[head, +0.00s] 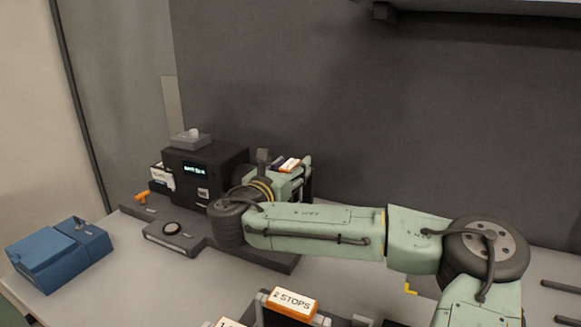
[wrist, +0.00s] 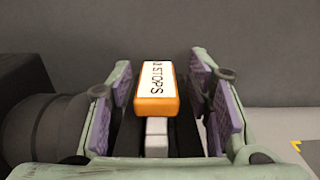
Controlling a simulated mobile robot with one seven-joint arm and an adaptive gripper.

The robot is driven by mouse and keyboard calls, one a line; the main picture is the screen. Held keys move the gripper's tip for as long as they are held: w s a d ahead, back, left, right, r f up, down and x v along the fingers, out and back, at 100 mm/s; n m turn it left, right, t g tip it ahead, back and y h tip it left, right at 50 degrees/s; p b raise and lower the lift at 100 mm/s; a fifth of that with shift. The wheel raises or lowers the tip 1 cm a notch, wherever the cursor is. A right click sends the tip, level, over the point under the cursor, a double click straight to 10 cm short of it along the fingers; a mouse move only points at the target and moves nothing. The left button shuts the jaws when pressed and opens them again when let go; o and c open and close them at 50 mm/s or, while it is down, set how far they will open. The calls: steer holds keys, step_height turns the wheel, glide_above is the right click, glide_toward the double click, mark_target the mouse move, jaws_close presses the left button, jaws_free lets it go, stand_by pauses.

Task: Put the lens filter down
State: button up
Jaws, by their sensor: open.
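An orange lens filter with a white label reading "2 STOPS" (wrist: 157,85) lies between my gripper's fingers in the wrist view. My gripper (wrist: 172,100) is open, with a purple-padded finger on each side and a visible gap on the right. A pale grey block (wrist: 157,138) shows below the filter's near end, between dark upright parts. In the head view the filter's orange and white top (head: 290,165) shows at my gripper (head: 288,172), beside the black boxy device.
The black device (head: 195,180) with a lit display stands on a dark base (head: 175,238). A blue case (head: 60,255) is at the left. Another orange "2 STOPS" block (head: 292,300) and a partly cut-off labelled block (head: 232,322) are at the front. A dark wall stands behind.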

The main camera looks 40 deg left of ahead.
steer(key=shift+r, duration=0.1)
steer(key=shift+r+p, duration=0.25)
steer(key=shift+p, duration=0.05)
steer(key=b+v, duration=0.5)
steer(key=v, duration=0.7)
steer(key=shift+f+b, duration=0.2)
steer(key=shift+b, duration=0.1)
